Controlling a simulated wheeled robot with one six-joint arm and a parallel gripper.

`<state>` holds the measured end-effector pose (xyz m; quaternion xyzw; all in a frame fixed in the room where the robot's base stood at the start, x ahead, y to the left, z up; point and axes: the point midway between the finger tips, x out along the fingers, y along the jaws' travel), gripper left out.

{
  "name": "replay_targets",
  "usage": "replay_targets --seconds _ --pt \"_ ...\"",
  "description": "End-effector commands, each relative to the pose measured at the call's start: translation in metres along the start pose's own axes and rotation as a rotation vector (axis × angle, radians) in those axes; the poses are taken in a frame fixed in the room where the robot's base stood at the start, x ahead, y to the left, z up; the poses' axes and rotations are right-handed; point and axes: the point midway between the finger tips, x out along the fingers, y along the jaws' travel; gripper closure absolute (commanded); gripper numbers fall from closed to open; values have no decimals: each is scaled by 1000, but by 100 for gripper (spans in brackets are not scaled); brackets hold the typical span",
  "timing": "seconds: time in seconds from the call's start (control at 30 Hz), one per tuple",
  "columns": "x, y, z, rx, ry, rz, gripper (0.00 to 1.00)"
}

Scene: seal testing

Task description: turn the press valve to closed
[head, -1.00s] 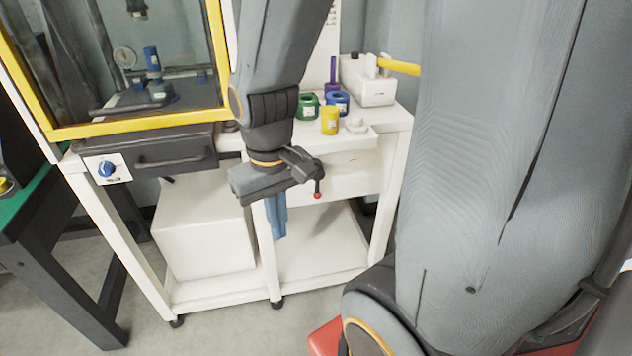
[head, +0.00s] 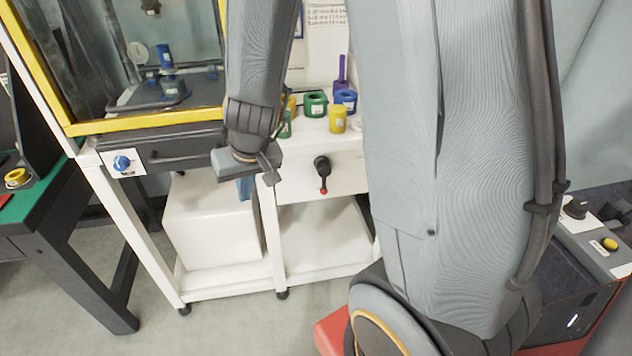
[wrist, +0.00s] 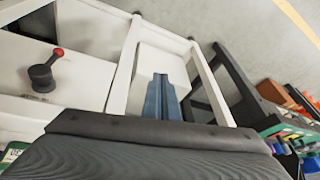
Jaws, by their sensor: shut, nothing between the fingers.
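A black lever valve (head: 322,168) with a red ball tip sits on the white front panel of the cart. Its handle points down. It also shows at the left of the wrist view (wrist: 42,74), clear of my fingers. A blue knob (head: 122,163) on a white plate is at the left of the cart, under the yellow-framed enclosure. Which of the two is the press valve is not labelled legibly. My gripper (head: 245,190) is between them, left of the lever, with its blue fingers shut and empty. The fingers also show in the wrist view (wrist: 161,98).
A dark drawer with a bar handle (head: 182,158) is behind and left of my gripper. A white box (head: 212,225) stands on the lower shelf. Coloured cups, including a yellow one (head: 338,118), stand on the cart top. A dark-legged green table (head: 45,205) is at the left.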

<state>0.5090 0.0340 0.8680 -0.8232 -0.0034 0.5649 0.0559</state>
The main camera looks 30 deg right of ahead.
Motion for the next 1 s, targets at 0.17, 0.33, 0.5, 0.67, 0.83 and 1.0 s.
replay_targets --seconds 0.17,0.33,0.5,0.67,0.83,1.0 --pt "21 27 -34 39 105 137 100" --pt "34 68 -42 62 137 331 100" --pt "37 103 -32 73 108 505 100" --pt "36 120 -23 74 74 595 100" --pt "36 124 -19 75 63 620 100" --pt "36 124 -20 75 64 619 100"
